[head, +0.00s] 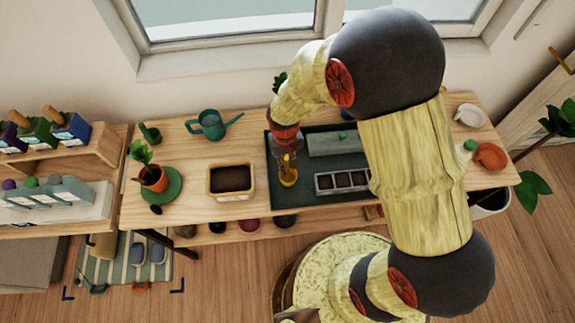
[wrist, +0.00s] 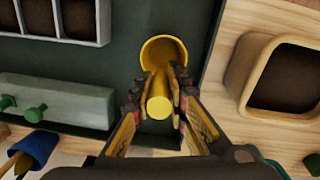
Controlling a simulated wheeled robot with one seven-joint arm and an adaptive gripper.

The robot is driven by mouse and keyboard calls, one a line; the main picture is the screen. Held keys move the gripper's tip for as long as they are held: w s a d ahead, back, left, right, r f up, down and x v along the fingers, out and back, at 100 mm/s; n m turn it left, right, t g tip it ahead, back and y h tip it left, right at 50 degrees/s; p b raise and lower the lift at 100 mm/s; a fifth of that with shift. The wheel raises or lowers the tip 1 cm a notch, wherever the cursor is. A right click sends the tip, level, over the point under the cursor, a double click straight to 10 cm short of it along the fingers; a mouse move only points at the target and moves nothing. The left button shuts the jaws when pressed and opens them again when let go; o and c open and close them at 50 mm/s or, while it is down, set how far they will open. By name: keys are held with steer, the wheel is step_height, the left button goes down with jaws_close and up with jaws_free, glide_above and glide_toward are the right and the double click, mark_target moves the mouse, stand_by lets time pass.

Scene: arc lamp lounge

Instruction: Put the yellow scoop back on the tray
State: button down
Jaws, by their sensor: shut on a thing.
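The yellow scoop (head: 288,176) is upright or nearly so in the head view, at the left part of the dark green tray (head: 313,206). My gripper (head: 287,158) is above it, pointing down. In the wrist view my gripper (wrist: 164,80) is shut on the scoop (wrist: 163,51), with the round handle end toward the camera and the open bowl beyond the fingers. The dark tray (wrist: 118,60) lies behind the scoop. I cannot tell whether the scoop touches the tray.
On the tray are a seedling cell strip (head: 342,181) and a grey-green lidded box (head: 333,143). A wooden soil box (head: 231,195) stands left of the tray. White (head: 468,115) and orange (head: 490,156) pots stand right.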

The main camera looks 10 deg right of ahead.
steer(key=shift+f, duration=0.5)
steer(key=shift+f, duration=0.1)
steer(key=c, duration=1.7)
jaws_free()
steer(key=shift+c, duration=0.2)
